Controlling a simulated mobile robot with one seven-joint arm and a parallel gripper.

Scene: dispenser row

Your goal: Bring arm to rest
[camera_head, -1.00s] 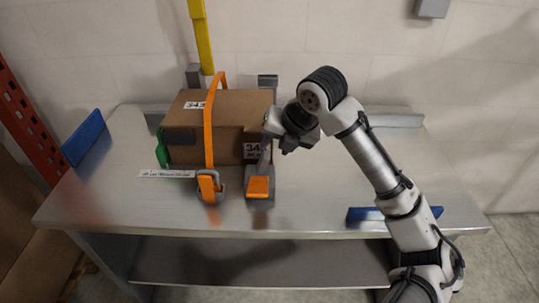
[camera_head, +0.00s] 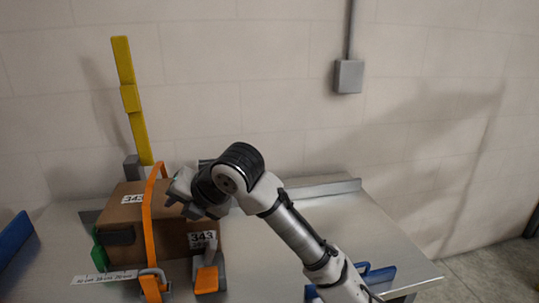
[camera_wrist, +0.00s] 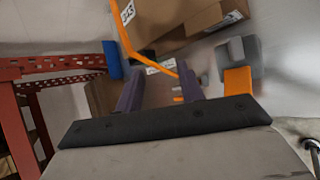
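My gripper (camera_head: 190,205) is in front of and above the cardboard box (camera_head: 172,236) in the head view. In the wrist view its two dark fingers (camera_wrist: 162,92) stand apart with nothing between them. My arm is bent at the elbow and reaches in from the lower right. The box, labelled 343, also shows at the top of the wrist view (camera_wrist: 178,17). An orange strap (camera_head: 148,225) runs over it. My gripper hides part of the box's top.
The box rests on a metal table (camera_head: 380,235) against a pale wall. A yellow post (camera_head: 131,100) stands behind it. A grey-and-orange block (camera_head: 207,278) stands at its front. Blue pieces sit at the left (camera_head: 14,238) and the front right (camera_head: 378,276). The table's right side is mostly clear.

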